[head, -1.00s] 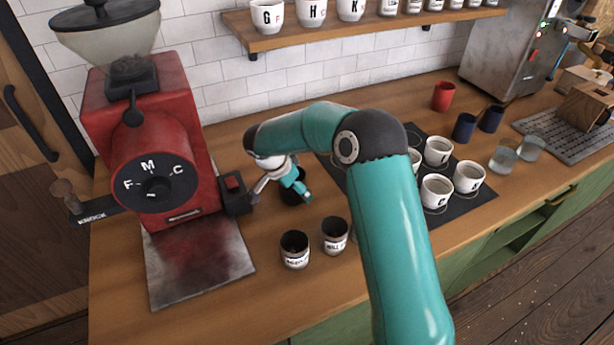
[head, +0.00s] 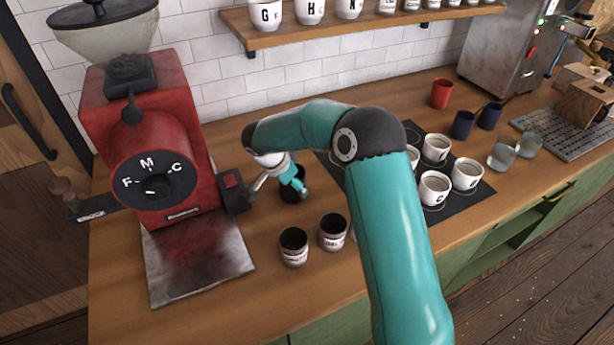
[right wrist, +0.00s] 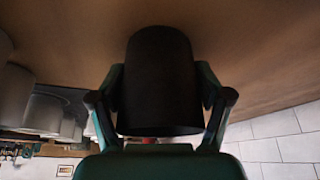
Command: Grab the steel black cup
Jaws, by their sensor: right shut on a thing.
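The black steel cup (head: 286,196) is on the wooden counter just right of the red grinder, largely hidden by my right gripper. It also shows in the right wrist view (right wrist: 160,75) as a dark, plain cup between both fingers. My right gripper (head: 290,186) is shut on it, with a finger against each side. In the head view the cup looks to be at counter level; I cannot tell if it touches the counter. My left gripper is not in view.
Two dark labelled cups (head: 293,248) (head: 333,232) stand near the counter's front, close to the gripper. The red grinder (head: 150,150) is just left. White cups (head: 434,187) stand on a dark mat to the right. A shelf (head: 350,30) hangs behind.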

